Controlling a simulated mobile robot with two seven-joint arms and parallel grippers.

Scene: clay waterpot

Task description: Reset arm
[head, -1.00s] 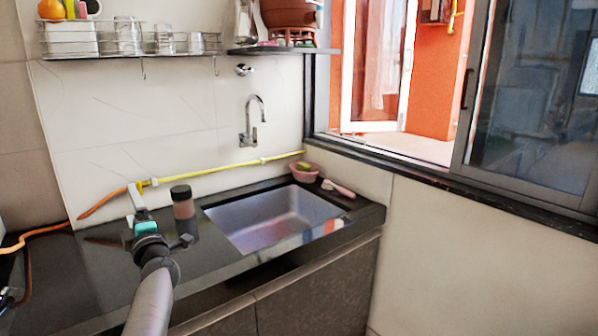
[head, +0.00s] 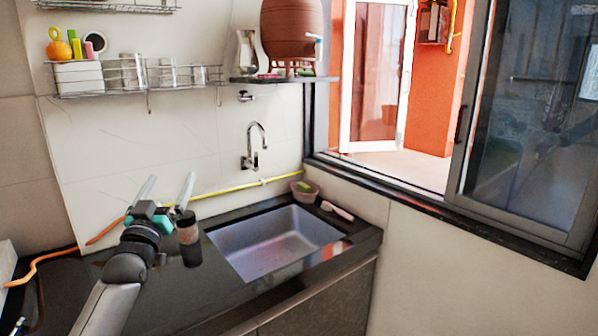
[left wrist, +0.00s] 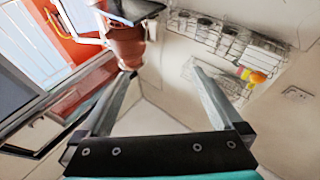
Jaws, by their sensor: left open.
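My left gripper (head: 166,192) is in the left part of the head view, raised in front of the wall and above the black counter, left of the sink. Its two fingers are spread apart with nothing between them. In the left wrist view the left gripper (left wrist: 160,95) also shows open and empty. The brown clay waterpot (head: 290,30) sits on a stand on the shelf beside the window. It also shows in the left wrist view (left wrist: 126,44), beyond the fingers. My right gripper is not in view.
A steel sink (head: 275,243) is set in the black counter (head: 85,290). A dark-lidded jar (head: 188,228) stands close to my left gripper in the picture. A pink bowl (head: 304,190) is at the sink's back corner. A yellow hose (head: 235,188) runs along the wall below the tap (head: 254,148).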

